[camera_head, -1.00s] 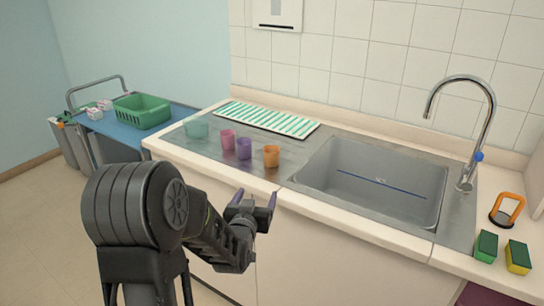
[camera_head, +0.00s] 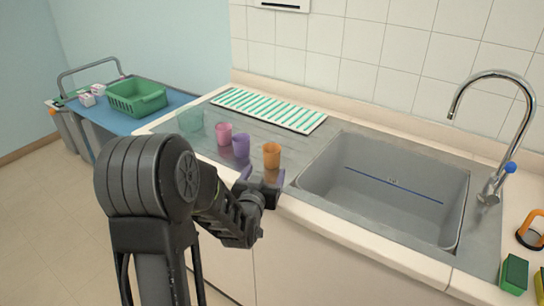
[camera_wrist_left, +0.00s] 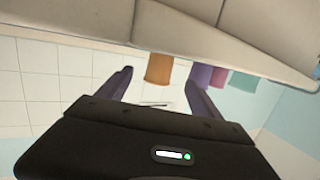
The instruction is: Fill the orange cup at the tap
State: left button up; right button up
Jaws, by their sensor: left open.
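The orange cup (camera_head: 272,156) stands upright on the steel drainboard, left of the sink (camera_head: 385,190). It also shows in the left wrist view (camera_wrist_left: 159,69), which is upside down. My left gripper (camera_head: 263,176) is open and empty at the counter's front edge, just in front of the cup. In the left wrist view its fingers (camera_wrist_left: 160,86) point towards the cup, which appears between them and beyond their tips. The chrome tap (camera_head: 524,112) with a blue knob (camera_head: 510,168) arches at the sink's right end. No water shows. My right gripper is out of view.
A purple cup (camera_head: 241,145), a pink cup (camera_head: 224,134) and a pale green container (camera_head: 190,121) stand left of the orange cup. A striped rack (camera_head: 268,108) lies behind. Sponges (camera_head: 514,274) and an orange-handled object (camera_head: 531,230) are at right.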

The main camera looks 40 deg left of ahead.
aim_at(270, 162)
pick_arm(q)
jog(key=shift+x, duration=1.35)
jog(key=p+x, duration=0.1)
jog(key=x, duration=0.4)
jog(key=shift+w, duration=0.1)
jog(key=shift+c, duration=0.2)
jog(key=c, duration=1.4)
